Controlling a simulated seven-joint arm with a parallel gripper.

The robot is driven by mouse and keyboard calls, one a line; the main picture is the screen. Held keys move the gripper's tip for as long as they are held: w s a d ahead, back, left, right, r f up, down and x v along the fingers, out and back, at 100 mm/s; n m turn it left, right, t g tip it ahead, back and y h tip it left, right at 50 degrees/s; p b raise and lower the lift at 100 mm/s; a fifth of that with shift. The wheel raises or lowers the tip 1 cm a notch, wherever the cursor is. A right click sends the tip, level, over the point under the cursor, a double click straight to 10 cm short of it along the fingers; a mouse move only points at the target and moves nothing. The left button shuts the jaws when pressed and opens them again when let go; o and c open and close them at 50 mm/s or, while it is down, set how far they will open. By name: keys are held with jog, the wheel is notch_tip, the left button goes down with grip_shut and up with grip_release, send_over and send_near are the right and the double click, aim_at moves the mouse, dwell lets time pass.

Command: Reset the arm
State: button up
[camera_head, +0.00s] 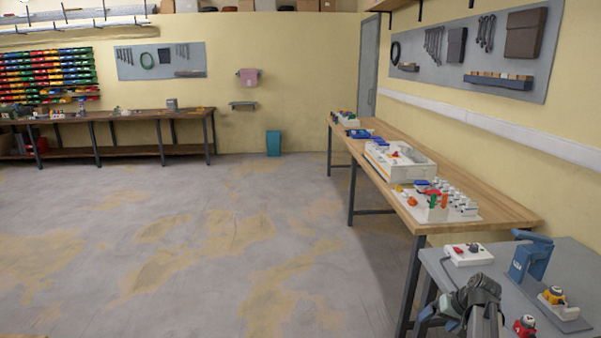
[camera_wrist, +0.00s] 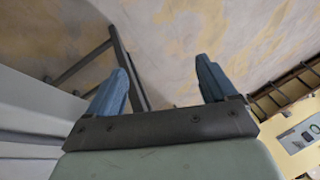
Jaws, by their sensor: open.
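My gripper shows in the wrist view (camera_wrist: 165,85) with its two blue fingers spread apart and nothing between them. Behind the fingers are the stained floor and a dark table leg. In the head view my dark grey arm (camera_head: 473,300) is folded at the lower right, by the left front edge of the grey table (camera_head: 445,268). The fingertips cannot be made out in the head view.
On the grey table are a white box with red parts (camera_head: 467,254), a blue device (camera_head: 530,258), a yellow-topped socket part (camera_head: 556,300) and a red part (camera_head: 525,325). A wooden bench (camera_head: 490,205) with several boxes stands behind. The floor (camera_head: 200,250) at left is clear.

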jog(key=s+a+f+g, duration=0.2)
jog(key=s+a+f, duration=0.3)
jog(key=a+f, duration=0.3)
jog(key=s+a+f+n+g, duration=0.15)
jog(key=s+a+f, duration=0.3)
jog(key=f, duration=0.55)
jog(key=s+a+f+m+g, duration=0.1)
jog(key=s+a+f+g, duration=0.2)
jog(key=s+a+f, duration=0.35)
jog(key=s+a+f+n+g+h, duration=0.1)
jog(key=s+a+f, duration=0.2)
jog(key=s, duration=0.4)
jog(key=s+a+f+g, duration=0.2)
jog(key=s+a+f, duration=0.1)
jog(key=s+f, duration=0.3)
jog(key=s+a+f+n+g+h, duration=0.1)
jog(key=s+a+f, duration=0.2)
jog(key=s, duration=0.7)
notch_tip(320, 180, down, 2)
jog(key=shift+a+f+n+g+h, duration=0.15)
jog(key=shift+a+n+g+h, duration=0.1)
jog(key=shift+n+g+h, duration=0.1)
